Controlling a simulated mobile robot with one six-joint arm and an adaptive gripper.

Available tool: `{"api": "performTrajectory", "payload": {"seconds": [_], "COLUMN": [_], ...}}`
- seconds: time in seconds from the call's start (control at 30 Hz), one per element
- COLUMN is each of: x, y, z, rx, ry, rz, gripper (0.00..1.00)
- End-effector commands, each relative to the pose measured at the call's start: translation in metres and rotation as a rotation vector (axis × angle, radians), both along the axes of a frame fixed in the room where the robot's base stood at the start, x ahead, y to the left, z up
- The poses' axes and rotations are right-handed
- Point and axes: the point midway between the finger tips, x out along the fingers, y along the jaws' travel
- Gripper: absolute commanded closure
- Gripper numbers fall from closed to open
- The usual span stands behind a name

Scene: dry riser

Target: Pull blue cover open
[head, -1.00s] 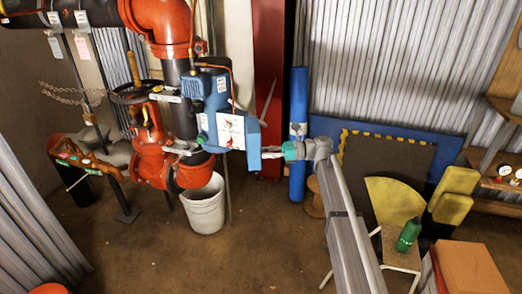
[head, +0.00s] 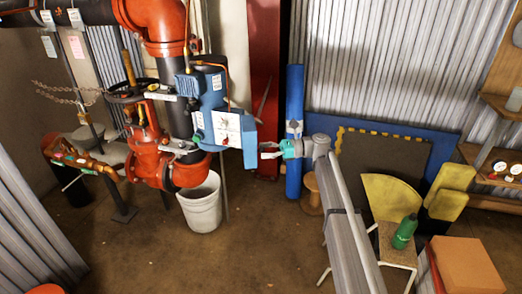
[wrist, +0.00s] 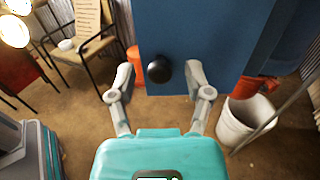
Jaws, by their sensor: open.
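The blue cover (head: 249,143) is at the right end of the blue housing (head: 206,90) on the red pipework. In the wrist view the blue cover (wrist: 205,35) fills the upper middle, with a round black knob (wrist: 159,70) near its lower edge. My gripper (head: 265,150) points left at the cover, with a small gap before it in the head view. In the wrist view my gripper (wrist: 159,72) is open, one finger on each side of the knob. Neither finger visibly touches the knob; its depth between them is unclear. The knob is not visible in the head view.
A white bucket (head: 202,205) stands under the pipework. A blue upright cylinder (head: 294,130) stands behind my gripper. A chair with a green bottle (head: 404,232) and a cardboard box (head: 468,265) are at the lower right. The floor at lower middle is clear.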

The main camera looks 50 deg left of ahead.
Motion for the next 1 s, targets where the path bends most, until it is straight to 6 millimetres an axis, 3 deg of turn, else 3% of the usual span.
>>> {"api": "performTrajectory", "payload": {"seconds": [0.6, 1.0], "x": [0.073, 0.09], "y": [-0.048, -0.062], "z": [0.0, 0.0], "rx": [0.0, -0.001], "ry": [0.0, -0.001], "rz": [0.0, 0.001], "gripper": [0.35, 0.35]}}
